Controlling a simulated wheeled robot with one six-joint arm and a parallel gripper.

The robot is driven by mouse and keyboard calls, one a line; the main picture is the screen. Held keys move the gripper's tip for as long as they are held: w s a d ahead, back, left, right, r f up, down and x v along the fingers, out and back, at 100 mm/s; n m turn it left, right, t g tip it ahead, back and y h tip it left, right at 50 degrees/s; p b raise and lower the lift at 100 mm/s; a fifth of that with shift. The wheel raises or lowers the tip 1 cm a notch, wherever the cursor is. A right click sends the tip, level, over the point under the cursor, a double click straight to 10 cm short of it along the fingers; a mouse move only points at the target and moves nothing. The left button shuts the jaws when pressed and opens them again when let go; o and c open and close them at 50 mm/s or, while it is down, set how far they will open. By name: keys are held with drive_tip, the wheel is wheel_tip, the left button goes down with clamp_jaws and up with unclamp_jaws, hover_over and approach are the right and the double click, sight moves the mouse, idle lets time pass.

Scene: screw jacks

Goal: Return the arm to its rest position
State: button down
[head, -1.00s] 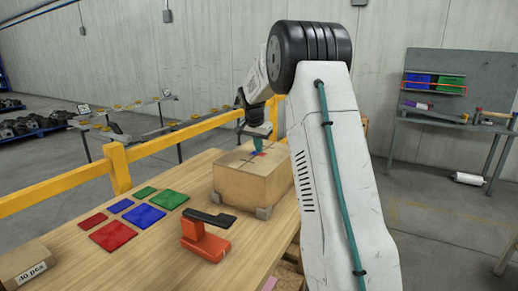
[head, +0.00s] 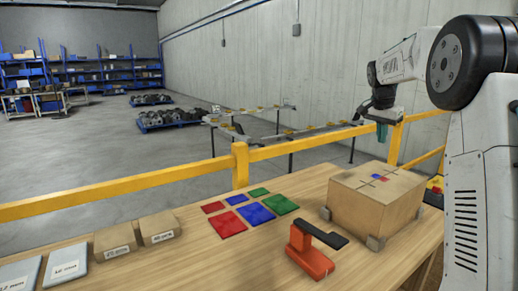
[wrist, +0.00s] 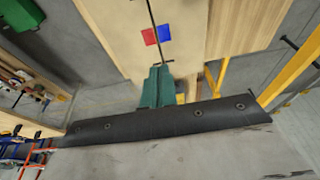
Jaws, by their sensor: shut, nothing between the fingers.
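My gripper (head: 382,132) is at the right of the head view, in the air above a cardboard box, with a gap between them. Its teal fingers (wrist: 157,88) show in the wrist view, closed together with nothing held. The box (head: 368,212) stands on the wooden table with grey corner pieces at its base. Its top carries a small red square and a small blue square. My arm enters from the right edge of the head view.
An orange tool with a black handle (head: 311,255) stands on the table (head: 180,262) in front of the box. Several red, blue and green flat squares (head: 256,213) lie left of it. Labelled cartons (head: 157,229) are farther left. A yellow rail (head: 130,187) runs behind the table.

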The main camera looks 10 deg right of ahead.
drive_tip(key=s+a+f+n+y, duration=0.1)
drive_tip(key=s+a+f+n, duration=0.2)
drive_tip(key=s+a, duration=0.7)
drive_tip(key=s+a+f+n+y, duration=0.1)
drive_tip(key=s+a+f+n, duration=0.1)
drive_tip(key=s+a+n, duration=0.4)
drive_tip(key=s+a+f+n, duration=0.3)
drive_tip(key=s+a+n, duration=0.2)
drive_tip(key=s+a, duration=1.1)
drive_tip(key=s, duration=0.9)
drive_tip(key=shift+a+f+y, duration=0.15)
drive_tip(key=shift+f+y, duration=0.15)
drive_tip(key=shift+y, duration=0.1)
